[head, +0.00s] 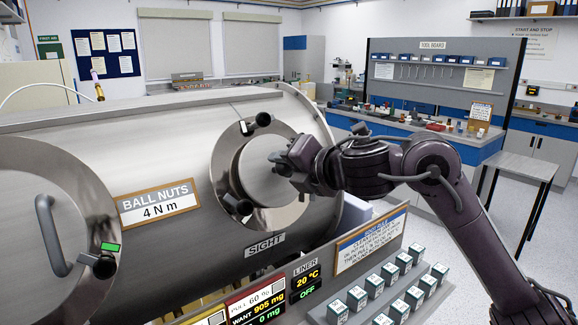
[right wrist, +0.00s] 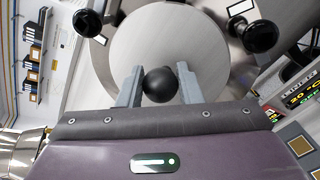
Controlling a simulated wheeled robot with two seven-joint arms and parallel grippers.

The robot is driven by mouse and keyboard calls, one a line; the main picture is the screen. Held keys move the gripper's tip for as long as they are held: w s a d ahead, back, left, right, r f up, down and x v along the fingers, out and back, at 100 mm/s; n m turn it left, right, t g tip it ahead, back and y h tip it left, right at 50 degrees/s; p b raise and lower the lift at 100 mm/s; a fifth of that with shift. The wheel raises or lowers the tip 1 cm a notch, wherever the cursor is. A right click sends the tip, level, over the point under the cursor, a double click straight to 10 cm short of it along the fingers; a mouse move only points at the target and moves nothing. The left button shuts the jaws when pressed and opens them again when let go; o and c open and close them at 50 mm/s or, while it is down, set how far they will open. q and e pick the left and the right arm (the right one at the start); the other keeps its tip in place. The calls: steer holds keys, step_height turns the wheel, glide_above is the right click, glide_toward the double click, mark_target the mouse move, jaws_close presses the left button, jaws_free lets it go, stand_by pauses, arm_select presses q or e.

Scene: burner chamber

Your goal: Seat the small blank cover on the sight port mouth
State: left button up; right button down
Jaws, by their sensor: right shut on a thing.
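The small blank cover (head: 268,178) is a round pale metal disc. It stands upright at the sight port, inside the wide steel ring (head: 226,165) above the SIGHT label. My right gripper (head: 280,168) is in front of the disc, its fingers closed on either side of the cover's black ball knob. In the right wrist view the knob (right wrist: 160,85) shows between the fingertips, with the disc (right wrist: 170,35) behind it. The port mouth itself is hidden behind the disc. I cannot tell whether the disc touches the seat or stands slightly off it. My left gripper is out of view.
Black ball nuts sit on the ring at the top (head: 263,119) and bottom (head: 244,207). A larger handled door (head: 60,235) is at the left. Below stand a panel with displays (head: 305,282) and a rack of small boxes (head: 375,285). A workbench (head: 450,145) is behind at right.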

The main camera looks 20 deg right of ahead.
steer(key=shift+w+a+f, duration=0.1)
steer(key=shift+w+a, duration=0.05)
steer(key=shift+w, duration=0.25)
steer(key=c, duration=0.9)
jaws_free()
steer(key=shift+c, duration=0.2)
steer(key=shift+f, duration=0.2)
steer(key=b+v, duration=0.2)
steer(key=v, duration=0.6)
